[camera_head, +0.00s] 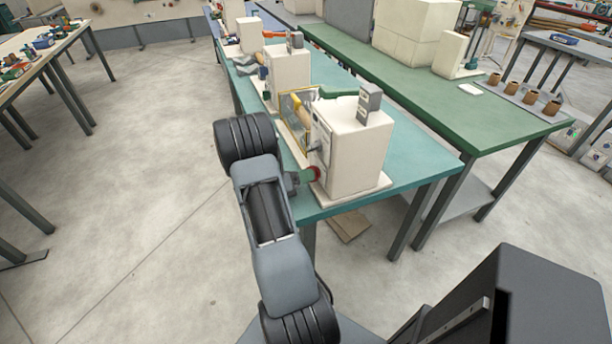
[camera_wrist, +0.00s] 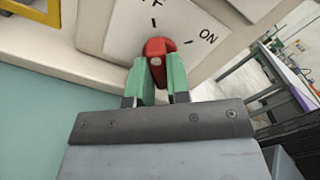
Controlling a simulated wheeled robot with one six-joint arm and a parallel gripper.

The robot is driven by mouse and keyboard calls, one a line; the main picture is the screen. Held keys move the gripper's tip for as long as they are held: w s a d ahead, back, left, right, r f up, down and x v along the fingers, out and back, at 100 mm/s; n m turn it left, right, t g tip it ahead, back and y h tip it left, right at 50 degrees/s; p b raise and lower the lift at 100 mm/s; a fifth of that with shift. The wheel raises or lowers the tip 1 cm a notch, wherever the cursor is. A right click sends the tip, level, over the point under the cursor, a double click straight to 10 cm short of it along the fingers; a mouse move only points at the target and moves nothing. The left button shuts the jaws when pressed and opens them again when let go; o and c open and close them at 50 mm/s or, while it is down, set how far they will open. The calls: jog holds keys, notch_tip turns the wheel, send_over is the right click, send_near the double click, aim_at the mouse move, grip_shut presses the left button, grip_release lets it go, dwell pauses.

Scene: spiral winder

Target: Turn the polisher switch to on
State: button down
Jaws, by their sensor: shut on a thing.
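The polisher switch is a red knob (camera_wrist: 155,47) on a white dial plate (camera_wrist: 125,28) in the wrist view. The plate has a mark under partly cut-off lettering at the top and another beside "ON" to the right. The knob's body stands roughly upright, below the top mark; its exact pointing is hard to tell. My gripper (camera_wrist: 160,66) is shut on the knob, one green finger on each side. In the head view the white machine (camera_head: 357,155) stands at the near end of the teal table, with my gripper (camera_head: 304,178) at its left face. My arm hides part of that face.
The teal table (camera_head: 425,168) has clear surface right of the machine. More machines stand behind it. A green table (camera_head: 500,125) with several brown cups runs alongside. Open floor (camera_head: 130,190) lies left of my arm. A yellow frame (camera_wrist: 45,10) borders the wrist view's upper left.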

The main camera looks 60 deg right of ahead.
jog(key=shift+m, duration=0.3)
jog(key=m+b, duration=0.2)
jog(key=m, duration=0.1)
jog(key=shift+f, duration=0.1)
jog(key=m+b, duration=0.3)
jog(key=m, duration=0.1)
jog(key=shift+m, duration=0.4)
jog(key=m+b, duration=0.3)
jog(key=m, duration=0.1)
jog(key=shift+b, duration=0.3)
jog(key=shift+m+b, duration=1.3)
jog(key=shift+m, duration=0.6)
jog(key=c, duration=1.1)
grip_release()
